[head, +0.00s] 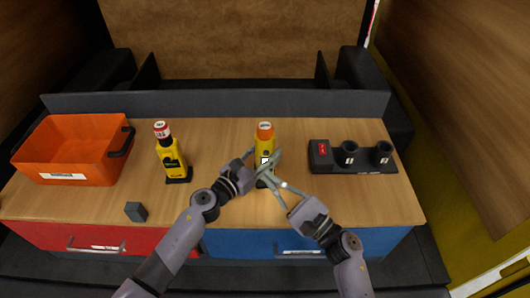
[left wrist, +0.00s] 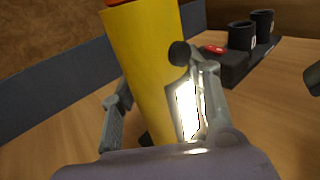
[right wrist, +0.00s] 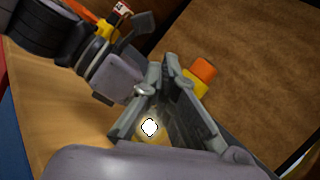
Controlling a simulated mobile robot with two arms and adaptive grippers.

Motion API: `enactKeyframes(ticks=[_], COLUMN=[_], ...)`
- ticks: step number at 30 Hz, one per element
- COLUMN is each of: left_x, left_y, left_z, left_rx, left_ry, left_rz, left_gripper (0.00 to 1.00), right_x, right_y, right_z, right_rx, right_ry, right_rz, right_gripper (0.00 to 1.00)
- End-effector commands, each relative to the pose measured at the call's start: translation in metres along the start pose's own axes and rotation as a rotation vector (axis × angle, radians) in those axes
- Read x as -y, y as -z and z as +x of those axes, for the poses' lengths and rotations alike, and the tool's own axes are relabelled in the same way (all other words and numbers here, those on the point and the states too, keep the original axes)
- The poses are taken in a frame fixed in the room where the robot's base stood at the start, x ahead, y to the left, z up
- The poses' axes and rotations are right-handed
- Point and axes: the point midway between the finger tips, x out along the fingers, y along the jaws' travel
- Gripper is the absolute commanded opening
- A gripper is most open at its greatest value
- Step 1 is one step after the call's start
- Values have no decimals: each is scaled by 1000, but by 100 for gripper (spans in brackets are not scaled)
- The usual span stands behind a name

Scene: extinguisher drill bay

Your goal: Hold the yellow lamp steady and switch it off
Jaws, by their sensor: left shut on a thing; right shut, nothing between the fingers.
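The yellow lamp (head: 265,143) with an orange top stands upright on the wooden worktop. My left gripper (head: 257,167) is shut on its body from the left. In the left wrist view the yellow body (left wrist: 143,60) stands between the fingers, with a black knob (left wrist: 180,53) on its side and a bright white lit panel (left wrist: 187,108). My right gripper (head: 274,165) is shut and empty, close in front of the lamp; I cannot tell whether it touches. The right wrist view shows the orange top (right wrist: 204,69) beyond the fingertips and a white glow (right wrist: 149,127). The lamp's lower part is largely hidden.
A yellow device (head: 170,153) with a red-and-white top stands left of the lamp. An orange bin (head: 70,165) is at far left, a small grey cube (head: 136,211) near the front. A black holder (head: 353,165) with two cups and a red switch is at right.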

Motion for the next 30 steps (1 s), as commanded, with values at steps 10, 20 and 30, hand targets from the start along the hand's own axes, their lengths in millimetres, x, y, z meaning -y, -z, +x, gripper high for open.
enactKeyframes(ticks=[10, 20, 30], left_x=[0, 0, 0], left_y=[1, 1, 1], left_z=[0, 0, 0], left_rx=[-2, -2, -2], left_ry=[0, 0, 0], left_rz=[2, 2, 2], left_gripper=[0, 0, 0], right_x=[22, 27, 27], right_y=[22, 27, 27], right_z=[31, 38, 37], right_rx=[0, -1, -1], right_ry=[0, 0, 0], right_rz=[1, 1, 1], right_gripper=[0, 0, 0])
